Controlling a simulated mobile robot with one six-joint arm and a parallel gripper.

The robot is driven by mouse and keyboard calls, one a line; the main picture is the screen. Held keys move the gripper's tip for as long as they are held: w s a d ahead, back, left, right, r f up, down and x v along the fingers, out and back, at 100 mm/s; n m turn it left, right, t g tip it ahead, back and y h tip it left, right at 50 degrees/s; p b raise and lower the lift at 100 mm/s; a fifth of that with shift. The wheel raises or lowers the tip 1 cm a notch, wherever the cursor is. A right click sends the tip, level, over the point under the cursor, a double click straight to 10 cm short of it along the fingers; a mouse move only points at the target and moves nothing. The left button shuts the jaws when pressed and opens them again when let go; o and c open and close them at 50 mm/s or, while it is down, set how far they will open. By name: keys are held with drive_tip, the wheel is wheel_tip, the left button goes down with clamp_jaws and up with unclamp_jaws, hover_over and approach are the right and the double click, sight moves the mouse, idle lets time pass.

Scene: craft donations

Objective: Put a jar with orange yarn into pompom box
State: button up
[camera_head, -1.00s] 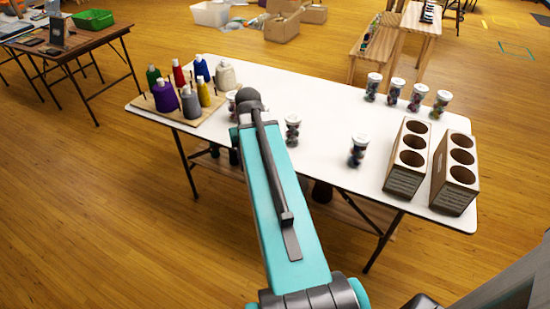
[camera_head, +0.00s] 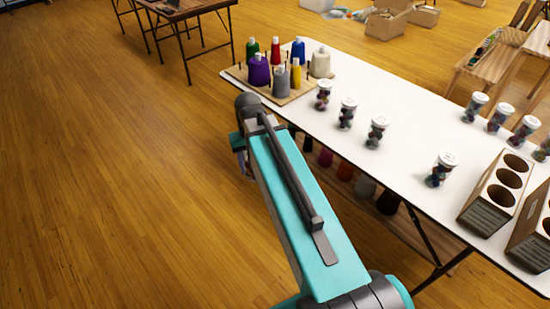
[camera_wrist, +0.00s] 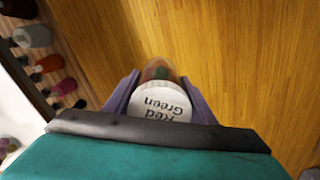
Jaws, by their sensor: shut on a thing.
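My gripper (camera_wrist: 160,103) is shut on a jar (camera_wrist: 160,105) with a white lid reading "Red Green", with some orange-red and green showing through its clear side. In the head view my arm hides most of it; the gripper hangs over the floor beside the table's near-left edge. Other white-lidded jars with mixed dark contents stand on the white table, such as one near the spools (camera_head: 323,95) and one near the boxes (camera_head: 441,169). Two wooden boxes with round holes, one (camera_head: 497,190) and another (camera_head: 533,230) cut by the frame, stand at the right; their labels are unreadable.
A wooden board (camera_head: 262,88) with several coloured yarn cones stands at the table's far-left end. More cones, including an orange one (camera_wrist: 48,64), sit on a shelf under the table (camera_head: 400,85). A brown table (camera_head: 180,10) stands behind. Floor at left is clear.

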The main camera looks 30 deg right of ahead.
drive_tip(key=shift+n, duration=0.6)
drive_tip(key=a, duration=0.4)
drive_tip(key=a+f, duration=0.1)
drive_tip(key=shift+w+a, duration=0.3)
drive_tip(key=shift+a, duration=0.1)
drive_tip(key=shift+s, duration=0.1)
